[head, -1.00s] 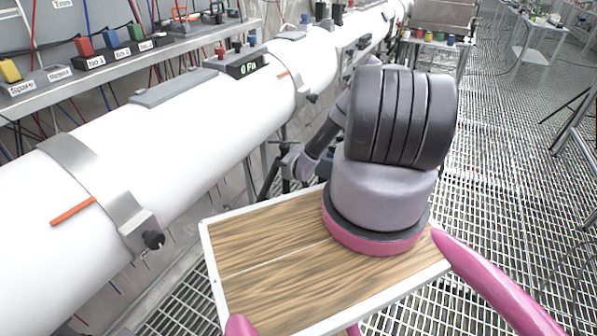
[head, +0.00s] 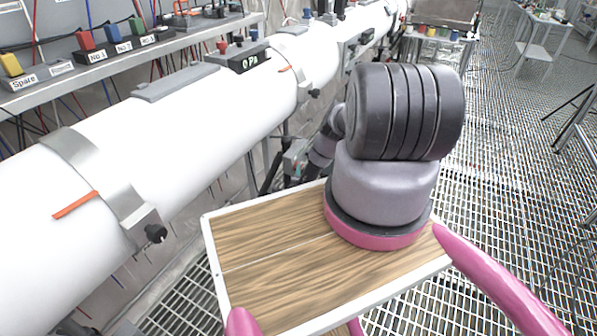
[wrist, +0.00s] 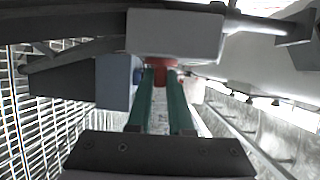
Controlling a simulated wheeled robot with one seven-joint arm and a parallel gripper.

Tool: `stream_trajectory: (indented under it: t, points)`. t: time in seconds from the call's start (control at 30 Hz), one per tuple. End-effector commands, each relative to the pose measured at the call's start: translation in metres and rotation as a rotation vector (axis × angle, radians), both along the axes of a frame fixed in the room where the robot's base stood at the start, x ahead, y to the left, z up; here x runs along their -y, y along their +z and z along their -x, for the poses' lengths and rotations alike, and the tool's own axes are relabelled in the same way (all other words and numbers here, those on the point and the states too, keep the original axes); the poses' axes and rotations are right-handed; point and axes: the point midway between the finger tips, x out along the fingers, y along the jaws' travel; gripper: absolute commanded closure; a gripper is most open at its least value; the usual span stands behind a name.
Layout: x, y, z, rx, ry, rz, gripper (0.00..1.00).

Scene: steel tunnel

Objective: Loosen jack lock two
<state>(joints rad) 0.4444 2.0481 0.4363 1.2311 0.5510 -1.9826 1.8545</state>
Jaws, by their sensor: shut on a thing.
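In the wrist view, my gripper (wrist: 161,78) has two green fingers. Their tips are shut on a small red part (wrist: 160,62), which sits against the underside of a grey block (wrist: 174,34). I take the red part for a jack lock; no number shows on it. A blue part (wrist: 137,73) on a grey-blue block is just left of the fingertips. In the head view, my arm reaches below the white tube (head: 215,115), and its end is mostly hidden behind my own arm links.
Metal clamps (head: 92,180) with black knobs (head: 155,233) hold the tube. A shelf (head: 60,92) with coloured, labelled blocks runs above it. A gauge box (head: 249,61) sits on the tube. Grating floor (head: 510,160) lies open to the right.

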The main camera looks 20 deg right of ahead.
Motion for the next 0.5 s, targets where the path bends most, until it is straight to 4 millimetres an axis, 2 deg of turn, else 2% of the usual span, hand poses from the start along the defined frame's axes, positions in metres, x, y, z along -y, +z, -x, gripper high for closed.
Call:
stream_trajectory:
  t: [0.5]
  points:
    - [0.0012,-0.0014,0.0001,0.023,-0.003,0.028,1.0]
